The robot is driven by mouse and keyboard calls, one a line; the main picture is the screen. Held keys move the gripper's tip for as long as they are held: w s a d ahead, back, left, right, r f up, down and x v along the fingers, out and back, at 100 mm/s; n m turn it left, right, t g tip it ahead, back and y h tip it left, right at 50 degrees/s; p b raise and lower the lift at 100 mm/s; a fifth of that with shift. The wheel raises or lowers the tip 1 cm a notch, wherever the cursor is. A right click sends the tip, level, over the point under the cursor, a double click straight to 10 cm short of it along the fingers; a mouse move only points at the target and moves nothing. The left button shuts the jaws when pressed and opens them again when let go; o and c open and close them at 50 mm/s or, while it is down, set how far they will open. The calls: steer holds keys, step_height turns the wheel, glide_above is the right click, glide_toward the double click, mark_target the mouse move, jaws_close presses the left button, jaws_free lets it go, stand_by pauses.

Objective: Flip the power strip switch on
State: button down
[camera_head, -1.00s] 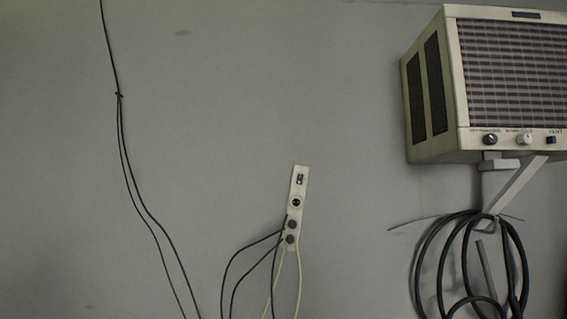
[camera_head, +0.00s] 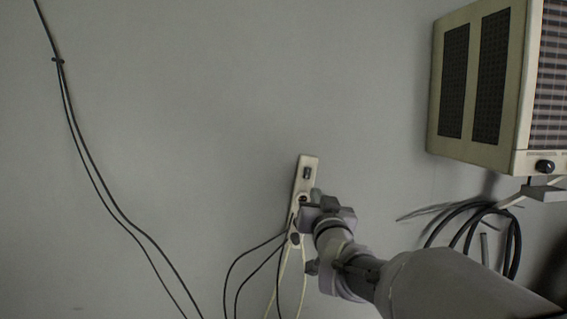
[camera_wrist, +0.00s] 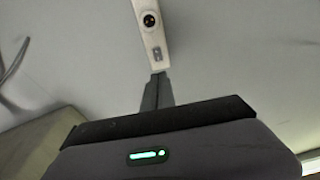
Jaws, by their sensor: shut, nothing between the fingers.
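The power strip (camera_head: 302,186) is a narrow cream bar mounted slightly tilted on the grey wall. Its small dark switch (camera_head: 307,173) is near the upper end, with a round socket below it and dark plugs lower down. My gripper (camera_head: 316,194) is beside the strip's right edge in the head view and hides part of its lower half. In the wrist view, my gripper's fingers (camera_wrist: 157,78) are together and empty, pointing at the strip's end. The switch (camera_wrist: 156,52) shows just beyond the fingertips. I cannot tell whether they touch the strip, nor the switch's position.
A cream air-conditioner box (camera_head: 482,85) sticks out from the wall at the upper right. Black coiled hose (camera_head: 470,232) hangs under it, right of my arm. Thin black cables (camera_head: 95,180) run down the left wall. Wall around the strip's upper end is bare.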

mark_target(308, 171)
steer(key=w+p, duration=0.2)
steer(key=w, duration=0.2)
steer(key=w+r+p, duration=0.1)
steer(key=w+p, duration=0.2)
steer(key=w, duration=0.1)
steer(key=w+r+p, duration=0.1)
steer(key=w+p, duration=0.1)
steer(key=w, duration=0.2)
steer(key=shift+w+d, duration=0.3)
steer(key=shift+w, duration=0.05)
steer(key=shift+w+f, duration=0.1)
steer(key=shift+w, duration=0.25)
